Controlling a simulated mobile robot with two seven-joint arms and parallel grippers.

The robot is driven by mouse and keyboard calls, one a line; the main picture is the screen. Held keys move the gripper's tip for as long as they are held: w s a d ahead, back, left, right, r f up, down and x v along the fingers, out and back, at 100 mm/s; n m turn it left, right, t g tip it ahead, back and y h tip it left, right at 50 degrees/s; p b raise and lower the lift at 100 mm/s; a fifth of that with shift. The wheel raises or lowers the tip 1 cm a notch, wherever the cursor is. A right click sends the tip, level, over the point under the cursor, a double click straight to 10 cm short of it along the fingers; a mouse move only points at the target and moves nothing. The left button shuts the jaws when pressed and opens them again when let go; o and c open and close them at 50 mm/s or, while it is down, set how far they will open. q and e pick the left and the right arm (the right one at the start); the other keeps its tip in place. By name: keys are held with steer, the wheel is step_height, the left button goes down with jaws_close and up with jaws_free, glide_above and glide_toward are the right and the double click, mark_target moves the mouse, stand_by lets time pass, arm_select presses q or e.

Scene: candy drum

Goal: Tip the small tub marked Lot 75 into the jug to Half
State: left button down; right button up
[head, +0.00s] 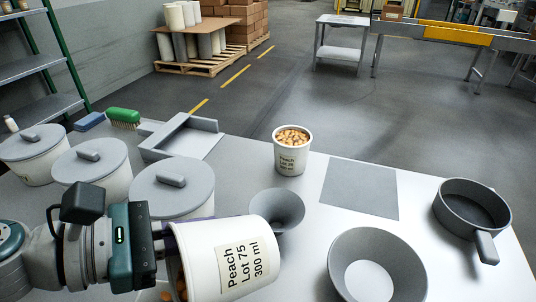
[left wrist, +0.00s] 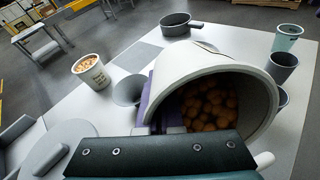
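The white tub marked Peach Lot 75, 300 ml (head: 243,262) is tilted at the front of the head view. My left gripper (head: 166,238) is shut on its wall near the rim. In the left wrist view the tub (left wrist: 205,62) shows its wide mouth, with orange round candies (left wrist: 208,105) gathered inside. In the head view a few candies show at the mouth's lower left. The purple fingers (left wrist: 165,105) are partly hidden by the tub. I cannot make out a jug or a Half mark. My right gripper is not in view.
Another Peach tub (head: 291,158), full of candies, stands behind a grey funnel (head: 277,208). A grey bowl (head: 345,248), a pan (head: 472,205) and a grey mat (head: 360,188) lie right. Lidded tubs (head: 98,170) and an open tray (head: 185,138) stand left. Cups (left wrist: 282,67) show in the wrist view.

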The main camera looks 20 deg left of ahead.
arm_select(q)
steer(key=shift+s+b, duration=0.1)
steer(key=shift+b, duration=0.7)
steer(key=shift+a+r+t+h, duration=0.1)
steer(key=shift+r+t+h, duration=0.1)
steer(key=shift+t+h, duration=0.15)
steer(key=shift+r, duration=0.2)
steer(key=shift+b, duration=0.5)
steer(key=shift+s+a+r+h, duration=0.1)
steer(key=shift+r+h, duration=0.05)
steer(key=shift+h, duration=0.1)
steer(key=shift+t, duration=0.25)
steer(key=shift+r, duration=0.1)
stand_by(0.9)
